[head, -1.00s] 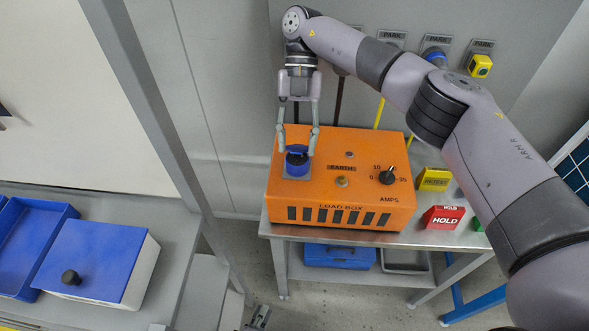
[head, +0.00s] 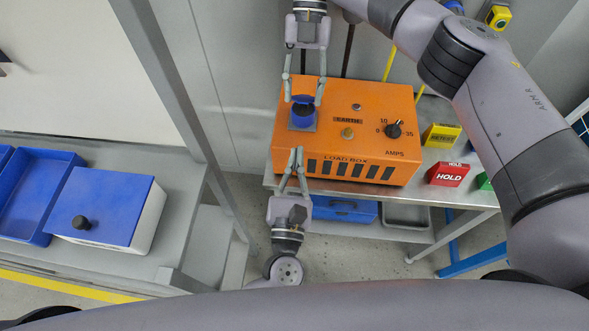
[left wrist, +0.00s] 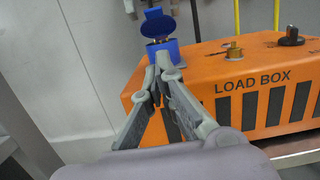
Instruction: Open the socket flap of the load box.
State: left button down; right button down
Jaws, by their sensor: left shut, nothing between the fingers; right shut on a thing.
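The orange load box (head: 390,165) stands on a metal bench. Its blue socket (head: 303,124) is at the back left of its top and also shows in the left wrist view (left wrist: 160,50). The round blue flap (left wrist: 158,24) stands raised and tilted above the socket body.
A black knob (head: 394,130) and a brass post (head: 347,133) stand on the box top. A yellow block (head: 441,135) and a red HOLD block (head: 447,174) are to its right. A grey post (head: 170,85) and a blue-lidded box (head: 104,205) are at left.

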aim_at(301, 103)
pick_arm(q)
jog(key=x, duration=0.4)
jog(key=w+r, duration=0.2)
jog(key=shift+w+d+r, duration=0.1)
jog(key=shift+d+r, duration=0.1)
jog(key=shift+r, duration=0.05)
jog(key=shift+w+r, duration=0.3)
jog(key=shift+r, duration=0.1)
jog(key=shift+w+d+r, duration=0.1)
jog(key=shift+w+r, duration=0.2)
jog(key=shift+r, duration=0.4)
pick_arm(e)
jog(key=c, duration=1.4)
grip_release()
pick_arm(q)
jog(key=shift+f, duration=0.1)
pick_arm(e)
jog(key=o, duration=0.4)
jog(key=shift+o, duration=0.2)
jog(key=shift+r, duration=0.1)
